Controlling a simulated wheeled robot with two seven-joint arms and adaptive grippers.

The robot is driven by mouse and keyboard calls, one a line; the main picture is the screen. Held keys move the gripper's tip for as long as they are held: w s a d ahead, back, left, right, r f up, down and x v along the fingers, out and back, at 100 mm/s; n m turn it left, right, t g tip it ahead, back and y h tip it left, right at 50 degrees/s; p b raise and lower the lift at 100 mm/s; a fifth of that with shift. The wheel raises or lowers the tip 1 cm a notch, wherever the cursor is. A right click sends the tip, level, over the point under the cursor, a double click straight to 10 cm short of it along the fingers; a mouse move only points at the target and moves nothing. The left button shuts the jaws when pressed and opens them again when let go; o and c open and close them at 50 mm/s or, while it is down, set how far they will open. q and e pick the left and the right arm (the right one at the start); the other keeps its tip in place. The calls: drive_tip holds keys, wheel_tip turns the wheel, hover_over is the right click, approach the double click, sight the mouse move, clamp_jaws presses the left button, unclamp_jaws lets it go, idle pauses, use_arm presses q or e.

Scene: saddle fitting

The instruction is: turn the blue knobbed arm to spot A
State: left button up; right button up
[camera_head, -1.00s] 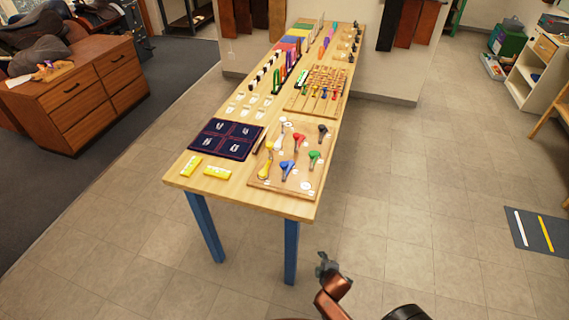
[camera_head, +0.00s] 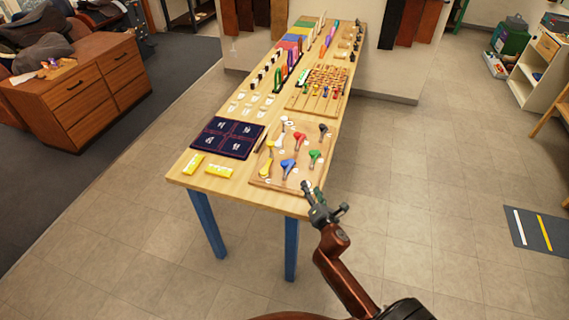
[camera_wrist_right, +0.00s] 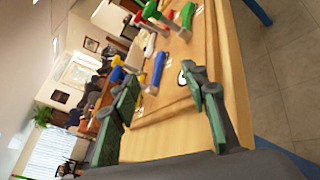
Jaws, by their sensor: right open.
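The blue knobbed arm (camera_head: 288,166) lies on the wooden board (camera_head: 303,174) at the near end of the table, between the yellow and green arms. It also shows in the right wrist view (camera_wrist_right: 157,72), beyond the fingers. A pale round spot with a dark mark (camera_wrist_right: 184,78) lies near it; I cannot read which letter it bears. My right gripper (camera_head: 322,205) is at the board's near right corner, short of the blue arm. In the wrist view its green-grey fingers (camera_wrist_right: 163,90) are spread wide with nothing between them. My left gripper is not in view.
Yellow (camera_head: 267,166), red (camera_head: 299,139), green (camera_head: 314,157) and dark (camera_head: 323,129) arms share the board. A dark blue mat (camera_head: 228,137) and yellow blocks (camera_head: 219,171) lie left of it.

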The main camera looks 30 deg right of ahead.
sight(285, 162)
drive_tip(key=w+a+r+n+t+y, duration=0.1)
drive_tip(key=w+n, duration=0.1)
drive_tip(key=n, duration=0.1)
drive_tip(key=w+a+r+n+t+y, duration=0.1)
drive_tip(key=w+n, duration=0.2)
drive_tip(key=n, duration=0.1)
drive_tip(key=w+a+r+n+y, duration=0.1)
drive_tip(key=w+n, duration=0.1)
drive_tip(key=n, duration=0.2)
drive_tip(key=shift+w+a+r+t+y, duration=0.25)
drive_tip(key=shift+r+t+y, duration=0.05)
drive_tip(key=shift+r+t, duration=0.1)
drive_tip(key=w, duration=0.7)
drive_tip(key=shift+w+d+f, duration=0.1)
drive_tip(key=shift+w+d, duration=0.15)
drive_tip(key=shift+c, duration=0.2)
clamp_jaws()
